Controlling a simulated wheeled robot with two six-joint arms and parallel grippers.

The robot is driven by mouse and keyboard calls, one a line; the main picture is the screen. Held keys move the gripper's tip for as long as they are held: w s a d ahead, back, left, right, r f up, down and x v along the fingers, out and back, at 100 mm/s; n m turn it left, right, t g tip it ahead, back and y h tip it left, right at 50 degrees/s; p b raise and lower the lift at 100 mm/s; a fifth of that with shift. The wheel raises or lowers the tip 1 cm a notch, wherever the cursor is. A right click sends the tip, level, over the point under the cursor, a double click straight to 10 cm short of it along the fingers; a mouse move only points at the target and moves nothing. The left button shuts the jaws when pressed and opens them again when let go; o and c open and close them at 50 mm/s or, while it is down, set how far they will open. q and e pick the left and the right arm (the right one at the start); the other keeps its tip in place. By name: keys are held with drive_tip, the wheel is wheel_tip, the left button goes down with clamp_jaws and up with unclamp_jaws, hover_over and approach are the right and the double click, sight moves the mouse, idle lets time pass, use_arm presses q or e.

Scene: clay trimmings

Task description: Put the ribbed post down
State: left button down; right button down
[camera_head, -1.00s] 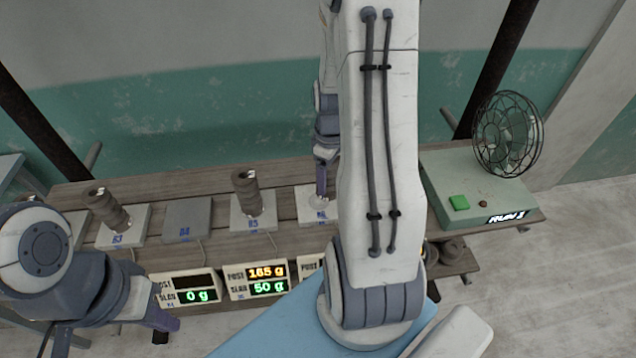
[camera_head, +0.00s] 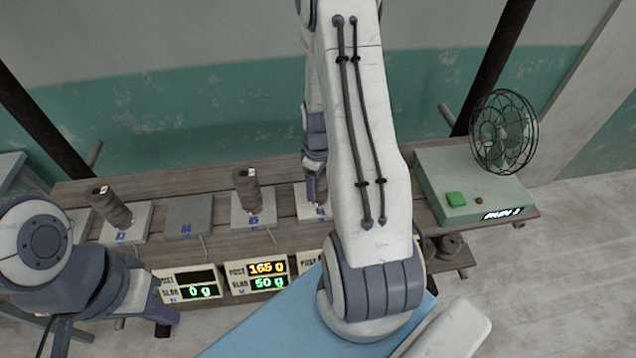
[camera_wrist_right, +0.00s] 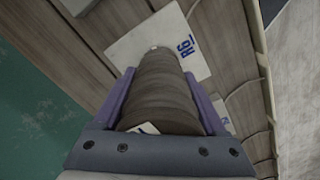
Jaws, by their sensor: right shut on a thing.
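In the right wrist view a brown ribbed post (camera_wrist_right: 160,92) is held lengthwise between the two purple fingers of my right gripper (camera_wrist_right: 160,105), which is shut on it. The post's far end overlaps the white slab marked R6 (camera_wrist_right: 185,40); I cannot tell whether it touches. In the head view my right gripper (camera_head: 315,188) is over the R6 slab (camera_head: 302,207), partly hidden by my arm. My left gripper (camera_head: 164,318) is low at the left, off the slabs; its jaw opening is not clear.
Ribbed posts stand on slab R3 (camera_head: 118,236) and slab R5 (camera_head: 244,222). The grey slab R4 (camera_head: 189,216) between them is bare. Readout boxes (camera_head: 258,276) line the table's front. A green box (camera_head: 470,175) with a wire fan (camera_head: 503,132) stands at the right.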

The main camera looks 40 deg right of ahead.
unclamp_jaws()
drive_tip(key=shift+f, duration=0.1)
drive_tip(key=shift+r, duration=0.35)
wheel_tip(320, 180, up, 12)
drive_tip(key=shift+f+b, duration=0.15)
drive_tip(key=shift+b, duration=0.8)
drive_tip(key=s+a+r+n, duration=0.1)
drive_tip(key=a+r, duration=0.1)
drive_tip(key=a, duration=0.8)
drive_tip(key=s+a+r+n, duration=0.1)
drive_tip(key=a+r, duration=0.2)
drive_tip(key=a, duration=0.6)
drive_tip(key=s+a+r+n+y, duration=0.1)
drive_tip(key=s+a+r, duration=0.1)
drive_tip(key=s+a, duration=1)
drive_tip(key=shift+s, duration=1.15)
